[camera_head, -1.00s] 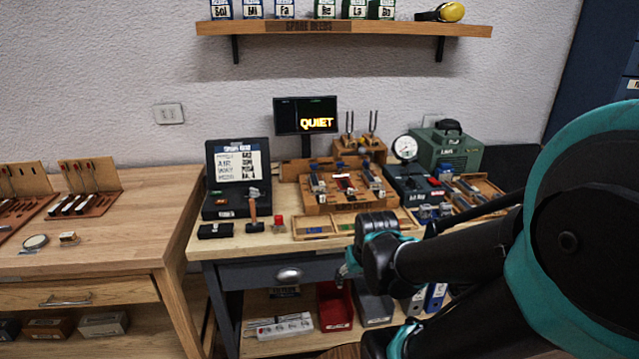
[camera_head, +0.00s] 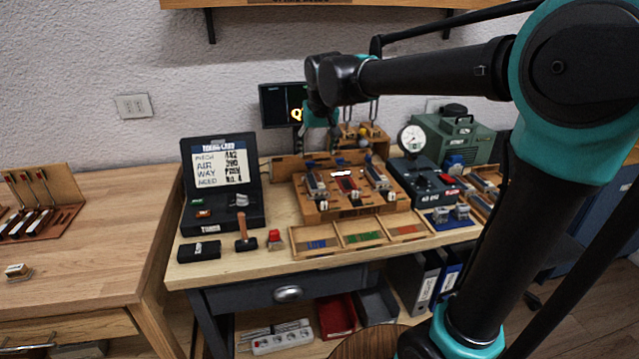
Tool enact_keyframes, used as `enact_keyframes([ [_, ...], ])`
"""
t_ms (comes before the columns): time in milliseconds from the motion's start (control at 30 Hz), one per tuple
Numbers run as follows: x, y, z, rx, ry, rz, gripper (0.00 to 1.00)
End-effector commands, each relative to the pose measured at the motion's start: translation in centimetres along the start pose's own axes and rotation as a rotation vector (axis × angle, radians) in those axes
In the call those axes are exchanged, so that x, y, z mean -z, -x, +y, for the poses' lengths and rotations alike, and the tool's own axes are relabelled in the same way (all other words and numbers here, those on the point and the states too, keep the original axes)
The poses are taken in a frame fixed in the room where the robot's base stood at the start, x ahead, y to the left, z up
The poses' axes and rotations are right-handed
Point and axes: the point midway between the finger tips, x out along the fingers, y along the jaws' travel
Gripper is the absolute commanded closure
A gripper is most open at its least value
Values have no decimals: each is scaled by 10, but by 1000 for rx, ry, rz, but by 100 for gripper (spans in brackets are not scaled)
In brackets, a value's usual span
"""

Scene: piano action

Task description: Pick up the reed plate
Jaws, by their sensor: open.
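A wooden fixture block (camera_head: 318,211) stands on the workbench, with small metal and red parts in rows on it. I cannot tell which small part is the reed plate; a slim metal piece (camera_head: 316,186) lies at its left and another (camera_head: 376,176) at its right. A red piece (camera_head: 346,184) sits between them.
A divided wooden tray (camera_head: 345,250) lies in front of the block. A dark tuning case (camera_head: 222,222) with an upright lid stands left, with a small hammer (camera_head: 246,240) before it. A round gauge (camera_head: 411,139) and a green machine (camera_head: 462,143) stand right.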

Motion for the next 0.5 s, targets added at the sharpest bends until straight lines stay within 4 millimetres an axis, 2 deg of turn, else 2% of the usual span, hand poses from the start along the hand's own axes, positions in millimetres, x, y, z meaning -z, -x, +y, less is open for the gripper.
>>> enact_keyframes([
  [33,1,-12,0,0,-1,0,33],
  [300,0,-64,1,0,-1,0,33],
  [500,0,-87,1,0,-1,0,33],
])
